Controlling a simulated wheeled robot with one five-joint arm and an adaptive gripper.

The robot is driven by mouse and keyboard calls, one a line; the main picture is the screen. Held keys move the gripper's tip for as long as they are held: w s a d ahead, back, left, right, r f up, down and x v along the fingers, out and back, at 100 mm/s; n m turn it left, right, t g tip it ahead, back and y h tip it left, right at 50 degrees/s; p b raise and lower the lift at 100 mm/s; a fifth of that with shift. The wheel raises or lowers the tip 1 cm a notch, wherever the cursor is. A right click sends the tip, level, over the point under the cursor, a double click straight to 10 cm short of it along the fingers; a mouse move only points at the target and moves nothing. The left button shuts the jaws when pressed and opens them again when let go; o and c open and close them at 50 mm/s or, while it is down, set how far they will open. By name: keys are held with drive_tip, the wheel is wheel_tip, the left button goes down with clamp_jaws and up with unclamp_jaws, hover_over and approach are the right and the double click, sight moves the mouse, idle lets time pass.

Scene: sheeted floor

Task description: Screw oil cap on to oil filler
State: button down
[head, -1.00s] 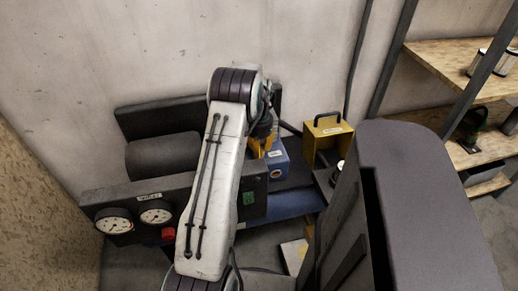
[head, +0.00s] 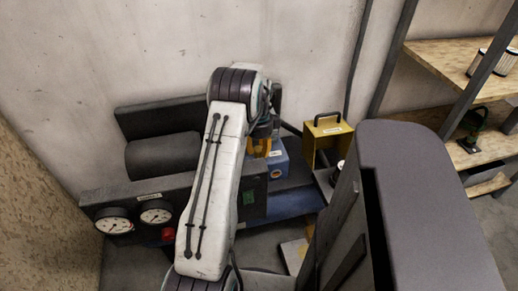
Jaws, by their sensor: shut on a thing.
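My gripper (head: 261,144) is mostly hidden behind my white arm link, at the middle of the head view. Yellow-orange finger parts show just right of the arm, pointing down beside a blue box-shaped part (head: 279,166) of the machine. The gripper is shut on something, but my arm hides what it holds. I cannot make out the oil cap or the oil filler, so I cannot tell whether they touch.
The dark machine carries two round gauges (head: 112,221) and a red knob (head: 168,234) on its front panel. A yellow box with a black handle (head: 327,140) stands to the right. Wooden shelves (head: 455,65) with cans (head: 507,64) are at far right. A concrete wall is behind.

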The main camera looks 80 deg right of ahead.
drive_tip(key=shift+m, duration=1)
drive_tip(key=c, duration=0.8)
unclamp_jaws()
drive_tip(key=shift+c, duration=0.2)
drive_tip(key=shift+c, duration=0.9)
